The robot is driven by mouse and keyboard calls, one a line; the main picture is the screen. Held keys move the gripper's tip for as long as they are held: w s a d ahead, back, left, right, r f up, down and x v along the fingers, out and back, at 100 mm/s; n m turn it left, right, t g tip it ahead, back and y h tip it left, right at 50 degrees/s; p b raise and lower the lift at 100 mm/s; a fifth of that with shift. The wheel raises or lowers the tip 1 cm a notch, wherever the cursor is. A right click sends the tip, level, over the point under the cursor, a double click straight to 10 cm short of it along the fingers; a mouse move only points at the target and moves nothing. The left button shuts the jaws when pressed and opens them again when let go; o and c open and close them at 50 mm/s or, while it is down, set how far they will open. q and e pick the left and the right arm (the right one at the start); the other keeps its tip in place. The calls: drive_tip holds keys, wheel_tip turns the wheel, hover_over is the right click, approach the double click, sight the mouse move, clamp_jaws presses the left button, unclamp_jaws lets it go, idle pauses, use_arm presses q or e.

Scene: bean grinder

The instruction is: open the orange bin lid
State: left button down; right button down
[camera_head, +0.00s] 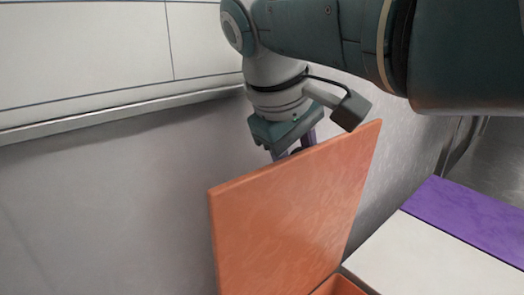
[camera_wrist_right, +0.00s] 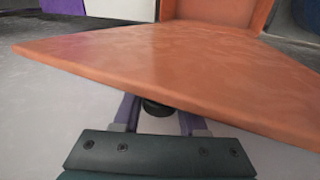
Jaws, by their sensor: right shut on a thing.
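The orange lid (camera_head: 290,215) stands steeply raised in the head view, and it fills the upper middle of the right wrist view (camera_wrist_right: 170,65). Part of the orange bin (camera_head: 338,286) shows under its lower edge, with the bin's inside mostly hidden. My right gripper (camera_head: 296,144) is behind the lid's upper edge in the head view. In the right wrist view its purple fingers (camera_wrist_right: 158,112) are on either side of a dark round knob (camera_wrist_right: 155,107) at the lid, and it is shut on that knob. My left gripper is not in view.
A white surface (camera_head: 425,255) and a purple surface (camera_head: 465,215) lie right of the orange bin. A grey wall (camera_head: 110,200) is close on the left, with white panels (camera_head: 80,55) above it. My right arm crosses the upper right.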

drive_tip(key=shift+r, duration=0.1)
drive_tip(key=c, duration=0.5)
unclamp_jaws()
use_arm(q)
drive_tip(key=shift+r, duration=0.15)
use_arm(e)
drive_tip(key=shift+r, duration=0.15)
